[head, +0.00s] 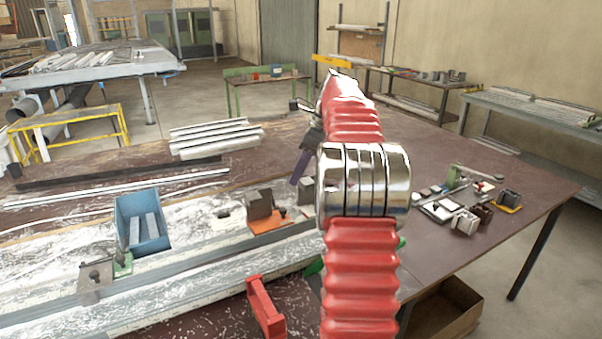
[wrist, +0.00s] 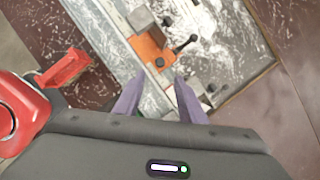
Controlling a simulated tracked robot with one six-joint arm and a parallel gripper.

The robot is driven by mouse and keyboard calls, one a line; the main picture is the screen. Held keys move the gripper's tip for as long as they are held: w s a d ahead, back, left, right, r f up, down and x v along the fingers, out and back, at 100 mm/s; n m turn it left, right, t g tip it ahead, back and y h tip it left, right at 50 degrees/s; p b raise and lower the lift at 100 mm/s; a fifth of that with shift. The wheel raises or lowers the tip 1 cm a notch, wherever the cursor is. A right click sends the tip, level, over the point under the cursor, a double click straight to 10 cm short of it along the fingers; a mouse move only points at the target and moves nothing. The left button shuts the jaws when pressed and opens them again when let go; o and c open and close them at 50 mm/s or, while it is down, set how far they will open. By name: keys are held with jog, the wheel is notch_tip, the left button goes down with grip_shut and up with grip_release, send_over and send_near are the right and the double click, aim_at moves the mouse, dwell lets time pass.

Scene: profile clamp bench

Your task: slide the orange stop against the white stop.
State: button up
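The orange stop shows as an orange plate (head: 277,222) beside a dark grey-brown block on the scratched white bed in the head view. In the wrist view its orange plate (wrist: 147,50) lies beyond my fingertips, with a black knob and a lever close by. A pale plate with a dark knob (head: 223,213), left of the orange plate, may be the white stop; its whiteness blends into the bed. My gripper (wrist: 158,92) has two purple fingers spread apart with nothing held between them. In the head view one purple finger (head: 301,167) shows above the bed; my arm hides the rest.
A blue bin (head: 142,222) and a green-based stop (head: 122,263) stand left on the bed. A red bracket (head: 265,306) stands at the near edge and also shows in the wrist view (wrist: 66,68). Small parts (head: 465,222) lie right of my arm.

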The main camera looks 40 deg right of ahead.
jog(key=s+a+r+n+h, duration=0.1)
jog(key=s+a+r+n, duration=0.15)
jog(key=a+n, duration=0.75)
jog(key=s+a+r+n+h, duration=0.15)
jog(key=s+a+n, duration=0.25)
jog(key=a, duration=1.1)
jog(key=s+a+f+n+t, duration=0.1)
jog(key=s+a+f+n, duration=0.3)
jog(key=s+a+n, duration=0.4)
jog(key=s+a+f+n, duration=0.5)
jog(key=s+a+n, duration=0.3)
jog(key=s, duration=0.1)
jog(key=shift+s+f+t, duration=0.2)
jog(key=shift+f+t, duration=0.05)
jog(key=shift+t, duration=0.15)
jog(key=shift+a, duration=0.1)
jog(key=shift+c, duration=0.7)
